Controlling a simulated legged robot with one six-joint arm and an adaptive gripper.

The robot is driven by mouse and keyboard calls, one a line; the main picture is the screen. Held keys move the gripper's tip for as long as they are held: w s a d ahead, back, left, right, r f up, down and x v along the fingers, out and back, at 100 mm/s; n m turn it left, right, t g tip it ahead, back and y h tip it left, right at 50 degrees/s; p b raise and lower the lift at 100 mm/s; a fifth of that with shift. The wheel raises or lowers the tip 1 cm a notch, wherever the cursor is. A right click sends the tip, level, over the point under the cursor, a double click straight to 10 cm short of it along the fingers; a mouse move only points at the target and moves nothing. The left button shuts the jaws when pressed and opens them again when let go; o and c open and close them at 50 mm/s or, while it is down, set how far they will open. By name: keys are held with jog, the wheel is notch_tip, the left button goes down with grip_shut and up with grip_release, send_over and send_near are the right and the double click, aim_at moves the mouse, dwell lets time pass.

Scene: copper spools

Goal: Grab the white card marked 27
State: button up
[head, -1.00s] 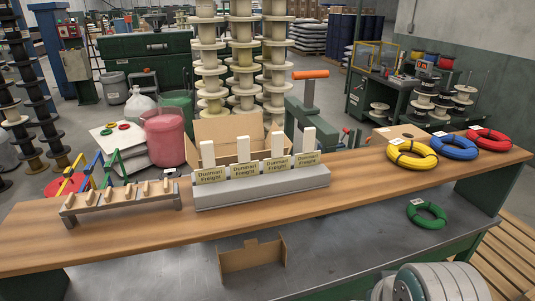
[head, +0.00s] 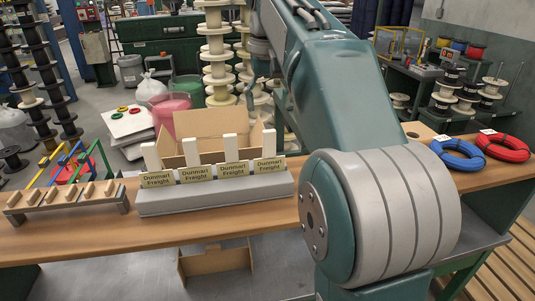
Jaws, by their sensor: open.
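Several plain white upright cards (head: 229,147) stand in a row in a long grey holder (head: 215,204) on the wooden bench. Each has a tan "Dunmart Freight" label (head: 229,170) in front of its lower part. I cannot read a 27 on any card. My gripper (head: 250,96) shows only in small part, dark, beyond and above the right end of the row. It is open and apart from the cards. My arm hides much of the right side of the view.
An open cardboard box (head: 195,125) stands behind the holder. A rack with wooden pegs (head: 68,201) stands to the left. Blue (head: 458,153) and red (head: 502,147) coils lie at the right. Bare bench top lies in front of the holder.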

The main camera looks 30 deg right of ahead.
jog(key=shift+w+d+r, duration=0.1)
jog(key=shift+w+r, duration=0.15)
jog(key=shift+w, duration=0.05)
jog(key=shift+a, duration=0.3)
send_over(269, 157)
jog(key=d, duration=0.1)
jog(key=f, duration=0.5)
jog(key=shift+w+f, duration=0.3)
jog(key=shift+f, duration=0.05)
jog(key=f, duration=0.2)
jog(key=a+f, duration=0.1)
jog(key=f, duration=0.1)
jog(key=shift+a+f, duration=0.15)
jog(key=shift+f, duration=0.25)
jog(key=shift+d, duration=0.4)
jog(key=shift+d+f, duration=0.1)
jog(key=shift+d, duration=0.05)
jog(key=c, duration=0.9)
jog(key=shift+a, duration=0.3)
